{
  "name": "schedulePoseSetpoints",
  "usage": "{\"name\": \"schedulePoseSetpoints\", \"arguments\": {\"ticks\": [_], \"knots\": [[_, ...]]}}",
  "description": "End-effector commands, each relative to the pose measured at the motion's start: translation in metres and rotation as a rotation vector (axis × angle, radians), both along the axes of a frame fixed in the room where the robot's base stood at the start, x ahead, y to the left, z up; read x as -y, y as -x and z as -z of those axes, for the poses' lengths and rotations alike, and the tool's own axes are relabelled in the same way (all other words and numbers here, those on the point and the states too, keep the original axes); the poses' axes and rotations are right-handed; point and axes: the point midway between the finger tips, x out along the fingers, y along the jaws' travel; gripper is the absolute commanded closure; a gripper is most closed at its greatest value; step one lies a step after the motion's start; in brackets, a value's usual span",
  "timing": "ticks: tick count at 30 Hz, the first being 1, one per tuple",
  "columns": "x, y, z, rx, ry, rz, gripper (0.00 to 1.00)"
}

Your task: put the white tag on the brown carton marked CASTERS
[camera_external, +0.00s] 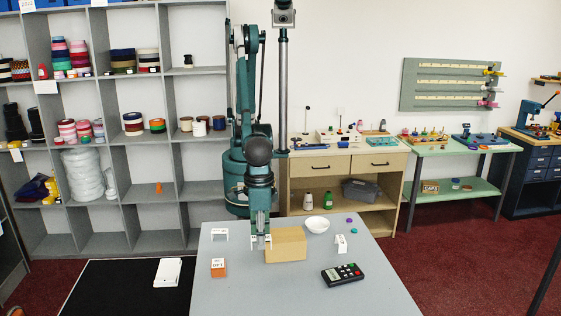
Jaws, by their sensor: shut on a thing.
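My gripper (261,242) points down at the left end of a plain brown carton (288,246) on the grey table. It is shut on a small white piece, which looks like the white tag (254,243); the fingers hide most of it. The tag is at the carton's upper left edge, and I cannot tell whether it touches the carton. No CASTERS marking can be read on the carton from here. Another white tag-like piece (219,233) stands on the table to the left, and a white piece with dark print (340,243) stands to the right.
An orange box with a white label (218,268) stands at front left. A white bowl (317,224) is behind the carton, with purple and teal caps nearby. A black remote (342,275) lies front right. The front middle of the table (285,295) is clear.

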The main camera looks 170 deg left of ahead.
Motion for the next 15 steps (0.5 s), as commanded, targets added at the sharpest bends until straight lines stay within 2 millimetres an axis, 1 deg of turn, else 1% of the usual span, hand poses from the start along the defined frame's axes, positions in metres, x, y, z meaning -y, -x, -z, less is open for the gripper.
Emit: {"name": "schedulePoseSetpoints", "arguments": {"ticks": [1, 6, 15], "knots": [[-0.008, 0.008, -0.005, -0.002, 0.000, -0.004, 0.88], [-0.032, 0.034, -0.023, -0.007, 0.000, -0.014, 0.88], [-0.071, 0.083, -0.052, -0.016, 0.000, -0.032, 0.88]]}}
